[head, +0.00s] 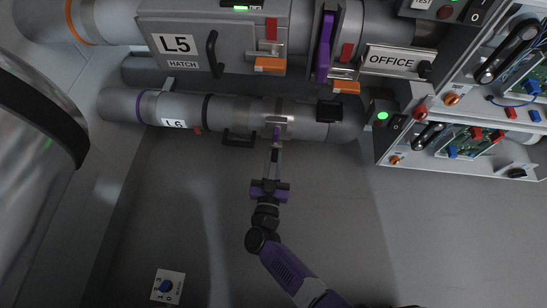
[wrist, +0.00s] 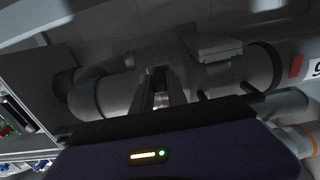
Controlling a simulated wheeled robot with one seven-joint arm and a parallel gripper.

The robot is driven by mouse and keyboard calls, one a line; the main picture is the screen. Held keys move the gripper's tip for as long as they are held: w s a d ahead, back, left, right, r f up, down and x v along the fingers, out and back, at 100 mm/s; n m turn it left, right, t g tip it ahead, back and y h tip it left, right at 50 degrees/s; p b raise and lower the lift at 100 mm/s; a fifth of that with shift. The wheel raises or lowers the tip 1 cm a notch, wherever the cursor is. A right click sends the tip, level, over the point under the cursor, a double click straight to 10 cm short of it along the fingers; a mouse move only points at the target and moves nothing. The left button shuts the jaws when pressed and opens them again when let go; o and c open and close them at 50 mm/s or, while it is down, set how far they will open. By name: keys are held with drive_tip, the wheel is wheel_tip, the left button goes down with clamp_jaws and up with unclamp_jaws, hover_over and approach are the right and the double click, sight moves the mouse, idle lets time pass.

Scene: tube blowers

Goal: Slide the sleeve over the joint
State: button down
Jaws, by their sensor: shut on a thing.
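The lower grey tube, labelled L6 (head: 174,123), runs across the head view below the L5 tube. A shinier metal section that looks like the sleeve (head: 240,110) sits around it, right of a dark band. A black handle (head: 238,139) hangs under it. My gripper (head: 276,138) reaches up from below to the sleeve's right part, and its fingers are shut on a small part there, likely the sleeve's tab. In the wrist view the fingers (wrist: 160,90) meet the tube's underside; the gripped part is mostly hidden. I cannot tell whether the joint is covered.
The L5 hatch box (head: 180,45) with handle and latches is just above. A black block (head: 328,111) sits on the tube to the right. A control panel with a green light (head: 382,116) and electronics racks (head: 470,145) stand right.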

drive_tip(key=c, duration=1.3)
unclamp_jaws()
drive_tip(key=shift+a, duration=0.35)
drive_tip(key=s+p, duration=0.1)
drive_tip(key=s, duration=0.1)
drive_tip(key=s+a+p, duration=0.1)
drive_tip(key=s, duration=0.2)
drive_tip(key=s+p, duration=0.1)
drive_tip(key=s, duration=0.1)
drive_tip(key=shift+s+a, duration=0.2)
drive_tip(key=shift+s, duration=0.1)
